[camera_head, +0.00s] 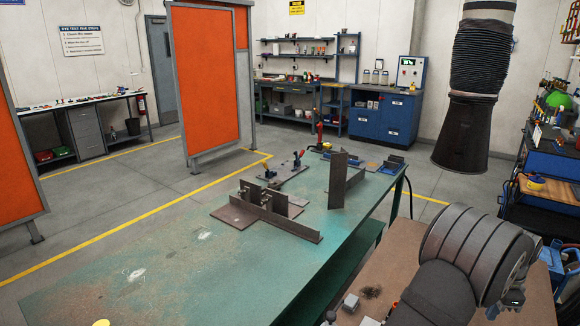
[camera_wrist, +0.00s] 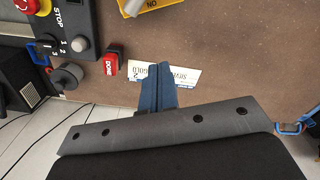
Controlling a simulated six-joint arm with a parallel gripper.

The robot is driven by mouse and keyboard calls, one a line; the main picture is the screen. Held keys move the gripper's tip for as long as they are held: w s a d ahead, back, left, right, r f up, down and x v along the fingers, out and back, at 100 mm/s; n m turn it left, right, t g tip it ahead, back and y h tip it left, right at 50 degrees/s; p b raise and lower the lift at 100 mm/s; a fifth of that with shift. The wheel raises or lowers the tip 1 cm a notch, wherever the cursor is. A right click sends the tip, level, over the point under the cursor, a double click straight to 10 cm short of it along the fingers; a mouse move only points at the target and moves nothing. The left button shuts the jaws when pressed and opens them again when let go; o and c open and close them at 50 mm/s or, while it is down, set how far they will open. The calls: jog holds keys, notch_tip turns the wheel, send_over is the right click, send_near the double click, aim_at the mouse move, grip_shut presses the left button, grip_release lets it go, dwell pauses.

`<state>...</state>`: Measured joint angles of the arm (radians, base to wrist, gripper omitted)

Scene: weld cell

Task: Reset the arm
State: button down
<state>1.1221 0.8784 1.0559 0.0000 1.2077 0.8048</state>
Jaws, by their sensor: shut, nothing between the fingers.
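My gripper (camera_wrist: 158,72) shows in the wrist view as two blue fingers pressed together, with nothing between them. It is over the edge of a brown board, in front of a white card (camera_wrist: 185,74) with upside-down print that it partly covers. In the head view my arm (camera_head: 470,255) fills the lower right, bent over the brown surface (camera_head: 405,245); the gripper itself is hidden there.
In the head view, a green table (camera_head: 190,255) carries steel plates (camera_head: 268,212) and an upright plate (camera_head: 337,182).

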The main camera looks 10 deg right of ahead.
notch_tip(320, 180, down, 9)
jog(key=shift+w+a+f, duration=0.1)
jog(key=shift+a+f, duration=0.05)
jog(key=shift+f, duration=0.05)
jog(key=a, duration=0.2)
jog(key=w+a, duration=0.1)
jog(key=shift+w+a+f, duration=0.1)
jog(key=shift+a+f, duration=0.05)
jog(key=shift+f, duration=0.1)
jog(key=shift+s+d, duration=0.2)
jog(key=shift+d, duration=0.35)
jog(key=shift+a, duration=0.1)
